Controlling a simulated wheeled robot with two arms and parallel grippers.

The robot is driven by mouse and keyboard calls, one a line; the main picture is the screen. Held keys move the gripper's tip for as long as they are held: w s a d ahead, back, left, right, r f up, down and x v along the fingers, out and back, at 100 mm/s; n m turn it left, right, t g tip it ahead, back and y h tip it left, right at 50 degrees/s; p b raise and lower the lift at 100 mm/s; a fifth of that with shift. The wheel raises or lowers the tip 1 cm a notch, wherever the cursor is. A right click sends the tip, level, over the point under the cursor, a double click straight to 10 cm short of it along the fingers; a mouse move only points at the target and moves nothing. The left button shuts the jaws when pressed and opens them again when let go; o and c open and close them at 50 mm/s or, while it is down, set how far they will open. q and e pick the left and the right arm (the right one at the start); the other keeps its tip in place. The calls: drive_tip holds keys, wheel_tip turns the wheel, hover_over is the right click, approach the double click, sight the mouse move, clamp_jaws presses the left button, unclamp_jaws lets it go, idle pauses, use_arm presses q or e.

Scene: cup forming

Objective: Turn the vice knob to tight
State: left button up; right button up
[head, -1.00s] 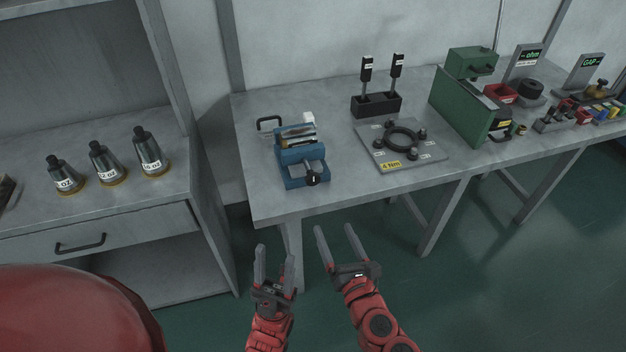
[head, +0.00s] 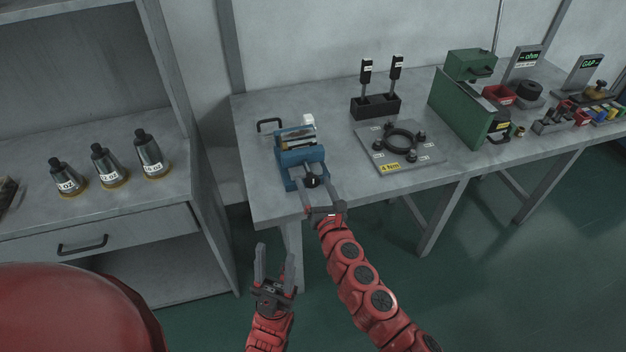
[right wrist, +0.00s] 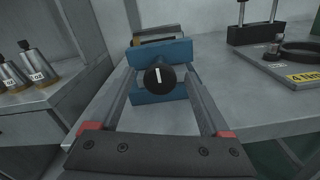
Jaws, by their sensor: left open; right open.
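The blue vice (head: 290,161) stands near the left end of the grey workbench. Its round black knob (head: 312,181) faces the bench's front edge. In the right wrist view the knob (right wrist: 159,76) shows a white line standing about upright, with the blue vice body (right wrist: 160,108) around it. My right gripper (head: 318,190) is open at the front of the vice, its fingers to either side of the knob with gaps between. It looks not to touch the knob. My left gripper (head: 274,262) is open and empty, low in front of the bench.
A grey plate with a black ring (head: 401,142) and a black holder with two upright tools (head: 376,105) stand right of the vice. A black handle (head: 269,125) lies at its left. Several labelled weights (head: 108,166) stand on the left cabinet.

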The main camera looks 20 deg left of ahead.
drive_tip(key=shift+x, duration=0.95)
clamp_jaws()
